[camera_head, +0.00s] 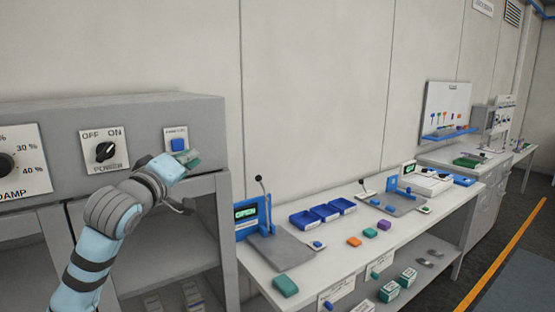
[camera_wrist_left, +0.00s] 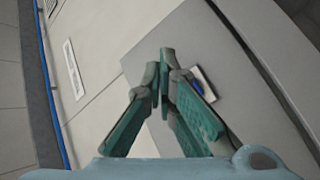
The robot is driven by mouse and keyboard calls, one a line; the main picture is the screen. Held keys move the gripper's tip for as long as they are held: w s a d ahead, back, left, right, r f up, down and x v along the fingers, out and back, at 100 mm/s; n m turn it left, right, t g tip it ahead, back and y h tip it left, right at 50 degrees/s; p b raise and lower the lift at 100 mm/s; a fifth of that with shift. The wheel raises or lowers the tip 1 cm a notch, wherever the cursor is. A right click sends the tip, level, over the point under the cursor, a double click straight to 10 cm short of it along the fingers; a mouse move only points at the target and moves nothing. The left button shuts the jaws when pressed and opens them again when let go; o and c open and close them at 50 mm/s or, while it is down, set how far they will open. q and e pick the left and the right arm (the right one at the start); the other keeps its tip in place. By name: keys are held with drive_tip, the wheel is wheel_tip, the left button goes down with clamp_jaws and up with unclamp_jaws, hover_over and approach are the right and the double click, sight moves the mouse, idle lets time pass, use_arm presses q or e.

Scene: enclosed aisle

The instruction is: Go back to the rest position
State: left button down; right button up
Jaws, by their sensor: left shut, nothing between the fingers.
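My left gripper (camera_head: 186,158) is raised in front of the grey control panel at the left of the head view, close to the blue push button (camera_head: 178,144). In the left wrist view its teal-padded fingers (camera_wrist_left: 160,75) meet at the tips, shut with nothing between them. Part of the button's white plate and blue cap (camera_wrist_left: 203,82) shows just beyond the fingers. I cannot tell whether the fingers touch the panel. My right gripper is not in either view.
The grey panel (camera_head: 140,112) also carries a power knob (camera_head: 105,151) and a percent dial (camera_head: 7,161). Open shelves are below it. To the right, a long white bench (camera_head: 330,262) holds blue trays (camera_head: 325,212), a lever device with a green display (camera_head: 247,212) and several small coloured blocks.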

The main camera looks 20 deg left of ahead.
use_arm(q)
drive_tip(key=s+d+f+m+g+h, duration=0.1)
drive_tip(key=s+d+f+m+g, duration=0.15)
drive_tip(key=f, duration=0.85)
drive_tip(key=s+d+f+m+g, duration=0.15)
drive_tip(key=d+f, duration=0.25)
drive_tip(key=f, duration=0.6)
drive_tip(key=s+d+f+m+g+h, duration=0.1)
drive_tip(key=s+d+f+m+g, duration=0.15)
drive_tip(key=f, duration=0.85)
drive_tip(key=s+d+f+m+g, duration=0.3)
drive_tip(key=s+d+f+g, duration=0.1)
drive_tip(key=s+f, duration=0.75)
drive_tip(key=s+d+f+m+g, duration=0.35)
drive_tip(key=s+f, duration=0.45)
drive_tip(key=s, duration=0.6)
wheel_tip(320, 180, down, 20)
drive_tip(key=s+a+g, duration=0.2)
drive_tip(key=s, duration=0.1)
drive_tip(key=s+f+g, duration=0.1)
drive_tip(key=s+f, duration=1.1)
drive_tip(key=s, duration=0.1)
drive_tip(key=shift+s+a+n, duration=0.35)
drive_tip(key=shift+n, duration=0.05)
